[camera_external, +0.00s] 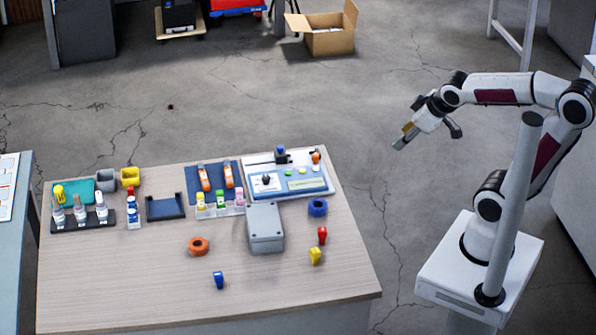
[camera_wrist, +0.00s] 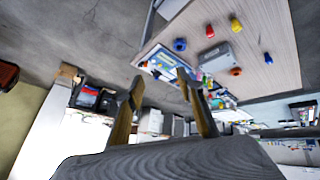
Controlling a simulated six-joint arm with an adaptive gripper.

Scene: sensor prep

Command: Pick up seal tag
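Small tag-like pieces lie loose on the wooden table: a red one (camera_external: 322,235), a yellow one (camera_external: 315,256) and a blue one (camera_external: 218,280). I cannot tell which is the seal tag. In the wrist view, the red piece (camera_wrist: 210,31), yellow piece (camera_wrist: 236,25) and blue piece (camera_wrist: 268,58) show at the upper right. My gripper (camera_external: 428,137) is raised in the air off the table's right side, well apart from all of them. Its two fingers (camera_wrist: 160,80) are spread, with nothing between them.
A grey lidded box (camera_external: 266,230) stands mid-table, between an orange ring (camera_external: 198,246) and a blue ring (camera_external: 318,207). Bottles in a rack (camera_external: 83,223), trays and a device panel (camera_external: 287,172) fill the back. The front of the table (camera_external: 130,290) is mostly clear.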

